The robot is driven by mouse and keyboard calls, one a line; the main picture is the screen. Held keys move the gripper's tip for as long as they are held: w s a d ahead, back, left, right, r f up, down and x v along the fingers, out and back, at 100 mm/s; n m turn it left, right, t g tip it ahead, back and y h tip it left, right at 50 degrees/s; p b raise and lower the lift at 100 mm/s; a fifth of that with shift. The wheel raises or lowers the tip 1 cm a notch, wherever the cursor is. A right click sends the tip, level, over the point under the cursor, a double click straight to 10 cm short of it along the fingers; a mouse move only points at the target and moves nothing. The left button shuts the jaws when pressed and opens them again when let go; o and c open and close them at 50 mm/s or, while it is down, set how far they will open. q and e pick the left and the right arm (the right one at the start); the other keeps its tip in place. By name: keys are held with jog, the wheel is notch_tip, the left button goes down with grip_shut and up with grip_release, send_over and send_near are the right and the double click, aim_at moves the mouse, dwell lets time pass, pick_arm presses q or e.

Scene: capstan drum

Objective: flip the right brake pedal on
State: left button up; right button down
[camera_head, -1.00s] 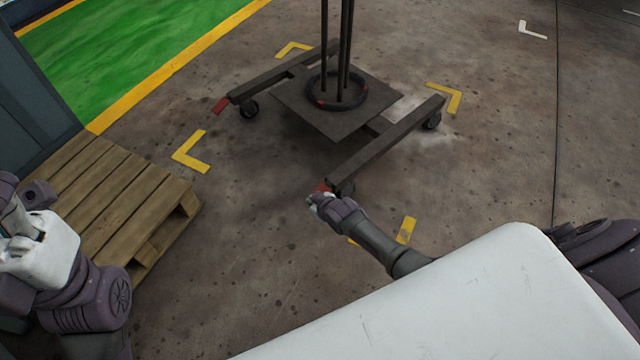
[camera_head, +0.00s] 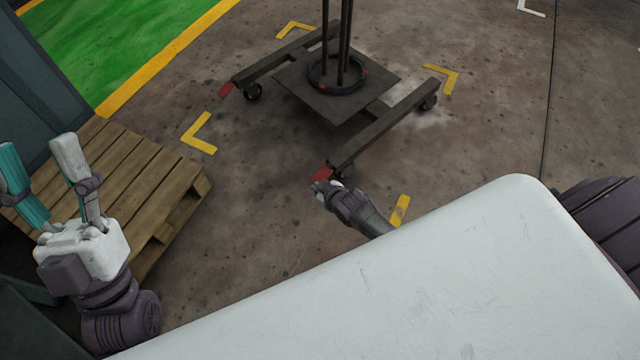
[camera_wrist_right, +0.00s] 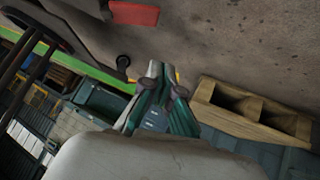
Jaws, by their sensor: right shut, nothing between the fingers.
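The cart's right brake pedal (camera_head: 322,172) is a small red plate at the near end of the right leg, by a caster. My right gripper (camera_head: 321,186) is at its near side in the head view; I cannot tell whether they touch. The right wrist view shows the right gripper (camera_wrist_right: 164,72) with its fingers together and empty, and a red pedal (camera_wrist_right: 134,14) at the top, apart from the fingertips in the picture. My left gripper (camera_head: 38,148) is open and empty at the left, over the pallet.
The cart (camera_head: 335,85) has a square plate, upright rods and two dark legs on casters. The other red pedal (camera_head: 226,90) is on the left leg. A wooden pallet (camera_head: 180,195) lies at the left.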

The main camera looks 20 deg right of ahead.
pick_arm(q)
jog(key=shift+w+d+f+g+y+p, duration=0.2)
jog(key=shift+w+f+g+y, duration=0.15)
jog(key=shift+w+f+g, duration=0.4)
jog(key=shift+w+d+f+g+y+p, duration=0.15)
jog(key=shift+w+f+g+y, duration=0.3)
jog(key=shift+w, duration=0.5)
pick_arm(e)
jog(key=shift+v, duration=0.85)
jog(key=shift+a, duration=0.1)
